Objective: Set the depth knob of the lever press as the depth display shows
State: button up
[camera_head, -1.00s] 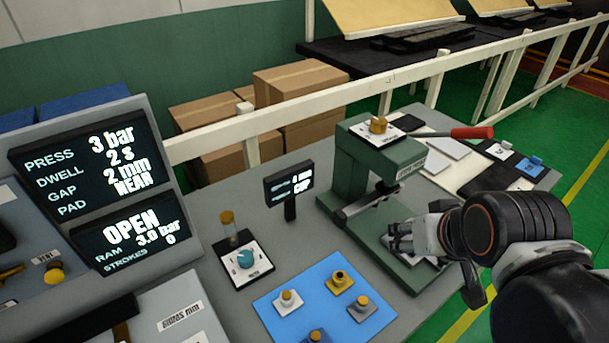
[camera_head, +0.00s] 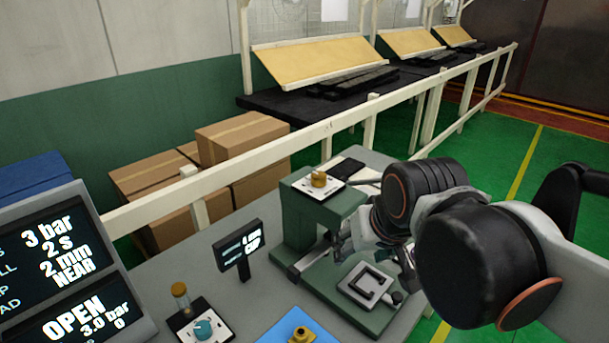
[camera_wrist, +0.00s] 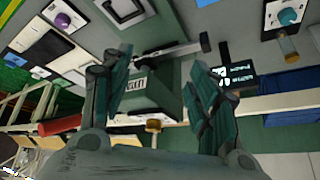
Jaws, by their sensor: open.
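The green lever press (camera_head: 325,214) stands on the grey bench in the head view. Its yellow depth knob (camera_head: 318,179) sits on a white plate on the press top; it also shows in the wrist view (camera_wrist: 153,125). The small black depth display (camera_head: 238,245) stands on a post left of the press; its white text is too small to read surely. In the wrist view the display (camera_wrist: 238,73) is right of the fingers. My gripper (camera_wrist: 160,60) is open and empty, its fingers apart over the press. The knob lies between the finger bases in that picture, not gripped.
A teal knob (camera_head: 204,329) and a blue mat (camera_head: 275,335) lie in front. The press lever's red handle (camera_wrist: 60,127) sticks out. A white rail (camera_head: 290,140) runs behind the bench.

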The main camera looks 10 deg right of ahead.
jog(key=w+r+m+g+p, duration=0.35)
jog(key=w+r+p, duration=0.55)
jog(key=w+r, duration=0.35)
jog(key=r+m+g+p, duration=0.1)
jog(key=m+g+p, duration=0.25)
jog(key=p, duration=0.55)
send_over(319, 174)
jog(key=t, duration=0.1)
jog(key=shift+m, duration=0.3)
notch_tip(319, 174, down, 13)
jog(key=shift+f, duration=0.1)
jog(key=shift+c, duration=0.5)
jog(key=c, duration=1)
